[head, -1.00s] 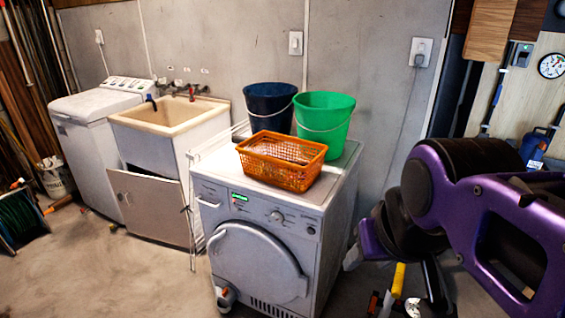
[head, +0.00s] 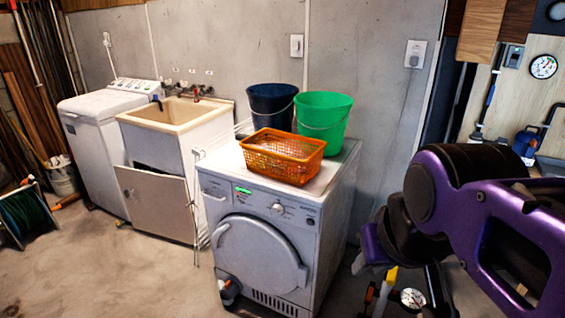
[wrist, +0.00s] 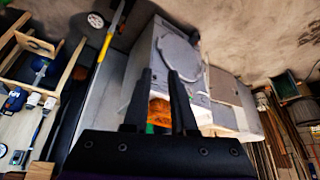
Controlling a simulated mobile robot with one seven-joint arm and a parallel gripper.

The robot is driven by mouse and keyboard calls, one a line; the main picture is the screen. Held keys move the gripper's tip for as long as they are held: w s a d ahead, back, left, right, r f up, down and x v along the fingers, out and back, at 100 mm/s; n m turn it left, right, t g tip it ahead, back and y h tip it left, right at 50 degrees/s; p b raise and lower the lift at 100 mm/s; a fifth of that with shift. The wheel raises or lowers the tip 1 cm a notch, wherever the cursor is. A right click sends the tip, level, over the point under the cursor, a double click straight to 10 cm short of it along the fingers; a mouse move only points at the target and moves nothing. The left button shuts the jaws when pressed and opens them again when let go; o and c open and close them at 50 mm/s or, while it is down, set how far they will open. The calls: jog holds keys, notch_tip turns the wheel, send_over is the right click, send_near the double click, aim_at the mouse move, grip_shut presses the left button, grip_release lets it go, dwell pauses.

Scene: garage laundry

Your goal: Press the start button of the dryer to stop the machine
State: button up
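The white dryer (head: 262,235) stands in the middle of the head view, its round door closed. Its front panel has a lit green display (head: 243,190), a round knob (head: 277,208) and a small dark button (head: 310,221) at the right end. Which control is the start button is too small to tell. In the wrist view the dryer (wrist: 178,55) appears turned over, beyond the fingers. My gripper (wrist: 159,73) has two black fingers spread apart with nothing between them. It is apart from the dryer. In the head view my purple arm fills the right side.
An orange basket (head: 283,157), a blue bucket (head: 272,107) and a green bucket (head: 322,119) stand on the dryer. A sink (head: 172,113) and a white washer (head: 92,140) are to the left. Floor (head: 130,275) in front is clear.

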grip_shut()
dwell(1.4)
